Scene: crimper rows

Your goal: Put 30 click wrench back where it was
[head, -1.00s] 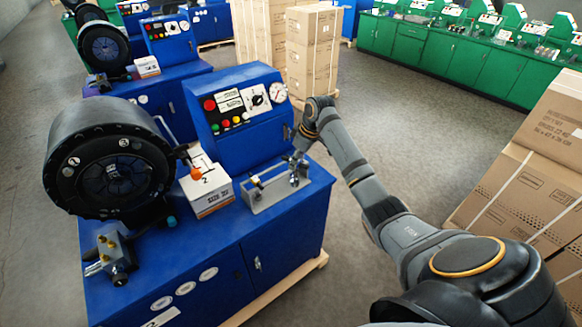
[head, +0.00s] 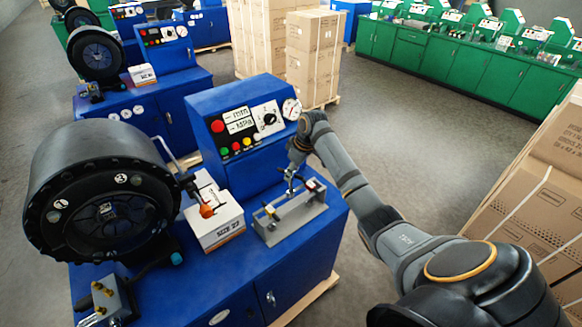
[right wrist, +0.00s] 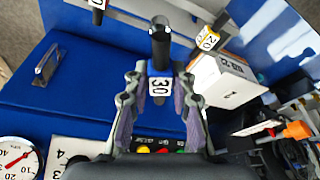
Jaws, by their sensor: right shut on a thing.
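The 30 click wrench (right wrist: 160,42), with a black handle and a white tag reading 30, is between the fingers of my right gripper (right wrist: 160,95) in the right wrist view. In the head view my right gripper (head: 293,170) is low over the grey metal rack (head: 290,226) on the blue machine's top. I cannot tell whether the wrench touches the rack. A wrench tagged 20 (right wrist: 208,40), with a yellow band, shows to the right of it in the wrist view. Another tagged wrench (right wrist: 97,5) is at the top left, partly cut off. My left gripper is out of view.
A white box marked SIZE 22 (head: 217,235) stands left of the rack, beside an orange knob (head: 206,211). The control panel (head: 245,122) rises behind the rack. The large black crimper head (head: 100,190) is at left. Cardboard boxes (head: 530,210) stand at right.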

